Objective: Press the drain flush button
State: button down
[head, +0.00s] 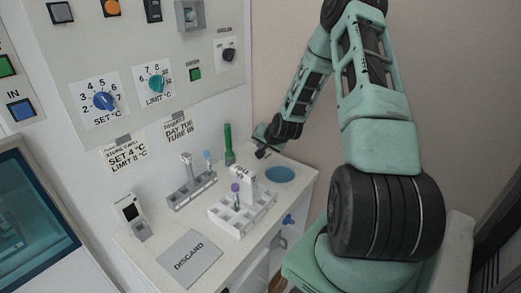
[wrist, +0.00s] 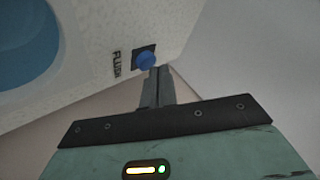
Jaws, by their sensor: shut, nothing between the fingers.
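The flush button (wrist: 146,60) is a round blue knob on a dark square plate, with the word FLUSH beside it, on the speckled white counter in the wrist view. My gripper (wrist: 158,72) is shut and empty, and its fingertips appear right at the button's lower right edge. I cannot tell whether they touch it. The blue drain basin (wrist: 25,40) is at the upper left of the wrist view. In the head view my gripper (head: 262,150) is just beyond the drain basin (head: 280,174), near the counter's back corner. I cannot make out the button in the head view.
A white rack (head: 242,214) with a purple-capped tube stands in front of the basin. A grey rack (head: 192,192) and a green tube (head: 229,144) are left of it. A grey DISCARD mat (head: 189,259) lies at the front. The wall control panel (head: 193,75) rises behind.

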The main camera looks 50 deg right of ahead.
jog(key=shift+r, duration=0.45)
jog(key=shift+r+p, duration=1.9)
jog(key=shift+r, duration=0.65)
